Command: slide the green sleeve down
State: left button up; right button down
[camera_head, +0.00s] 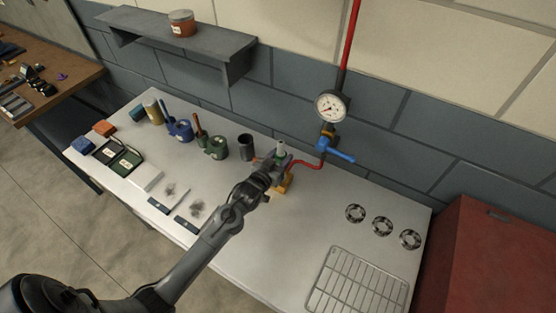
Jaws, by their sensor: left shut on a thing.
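A small upright fitting stands near the middle of the table, with a pale top (281,145) and a green sleeve (281,158) below it. A yellow-orange base part (284,184) shows lower down. My left gripper (273,164) is at the fitting and shut, seemingly on the green sleeve. Its fingers and wrist hide much of the sleeve and the fitting's lower part. My right gripper is out of view.
A red pipe (306,164) runs from the fitting to a blue-handled valve (338,153) and gauge (330,107). A dark cup (246,147) stands left of the gripper.

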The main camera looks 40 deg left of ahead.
pick_arm(q)
jog(key=shift+f, duration=0.35)
dwell(0.3)
jog(key=shift+f+b, duration=0.4)
jog(key=shift+f, duration=0.1)
jog(key=o, duration=1.4)
jog(key=shift+s+r, duration=0.1)
jog(key=shift+s+d+p, duration=0.1)
jog(key=shift+s+p, duration=0.45)
jog(key=shift+p, duration=0.05)
jog(key=f+p+v, duration=0.1)
jog(key=p+v, duration=0.3)
jog(key=v, duration=0.3)
jog(key=shift+s, duration=0.4)
